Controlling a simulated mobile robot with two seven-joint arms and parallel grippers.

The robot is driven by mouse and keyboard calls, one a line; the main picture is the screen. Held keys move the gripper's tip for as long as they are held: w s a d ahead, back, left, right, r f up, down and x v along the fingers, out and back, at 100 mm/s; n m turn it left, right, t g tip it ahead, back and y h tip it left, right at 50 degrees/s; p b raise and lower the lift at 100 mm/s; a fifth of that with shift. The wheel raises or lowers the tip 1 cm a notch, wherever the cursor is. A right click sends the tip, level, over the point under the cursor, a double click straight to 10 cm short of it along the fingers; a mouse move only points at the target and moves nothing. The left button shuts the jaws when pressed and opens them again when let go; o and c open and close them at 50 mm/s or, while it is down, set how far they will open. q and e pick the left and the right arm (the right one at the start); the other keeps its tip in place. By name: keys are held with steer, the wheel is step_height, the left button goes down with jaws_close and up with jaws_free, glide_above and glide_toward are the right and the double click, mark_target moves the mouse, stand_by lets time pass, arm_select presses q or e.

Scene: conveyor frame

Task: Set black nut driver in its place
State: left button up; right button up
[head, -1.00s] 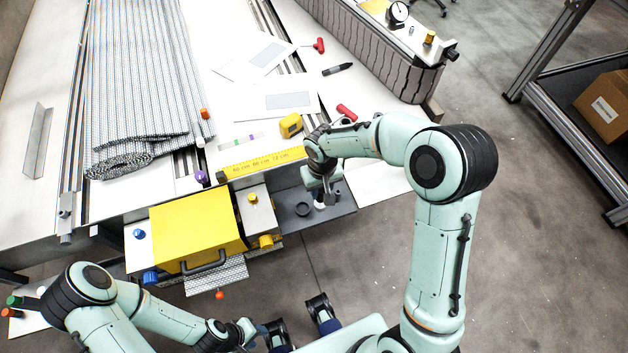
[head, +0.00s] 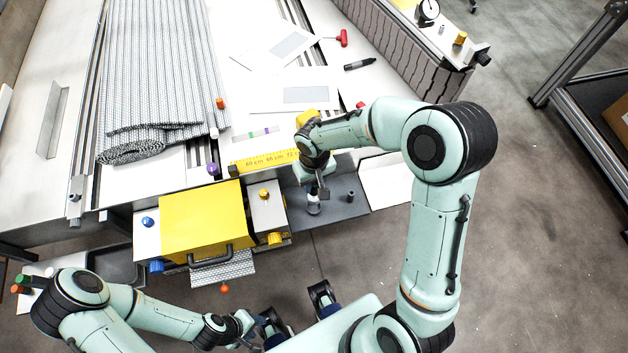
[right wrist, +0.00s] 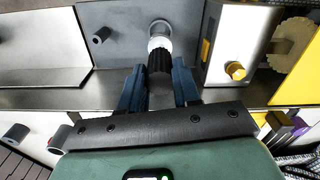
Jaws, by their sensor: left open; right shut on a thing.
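The black nut driver (right wrist: 160,60) shows in the right wrist view as a ribbed dark handle between the two blue fingers of my right gripper (right wrist: 159,88). My right gripper (head: 315,192) is shut on it, over the dark grey shelf (head: 338,207) on the table's front edge. A pale grey round part (right wrist: 160,28) lies at the driver's far end, against the shelf. I cannot tell whether the driver is fully seated there. My left gripper (head: 250,332) is open at the bottom of the head view, away from the shelf, its fingers hard to make out.
A small dark post (head: 351,195) stands on the shelf, to the right of my right gripper. A yellow box (head: 203,222) with a black handle and a panel with yellow knobs (head: 267,211) are to the left. A yellow ruler (head: 262,161) lies behind.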

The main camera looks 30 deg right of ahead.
mark_target(314, 194)
steer(key=shift+f+b, duration=1.25)
steer(key=shift+f, duration=0.35)
steer(key=shift+f+b, duration=0.65)
steer(key=shift+f, duration=0.1)
steer(key=shift+r, duration=0.15)
steer(key=shift+f, duration=0.25)
steer(key=shift+f+b, duration=1.3)
steer(key=shift+b, duration=0.05)
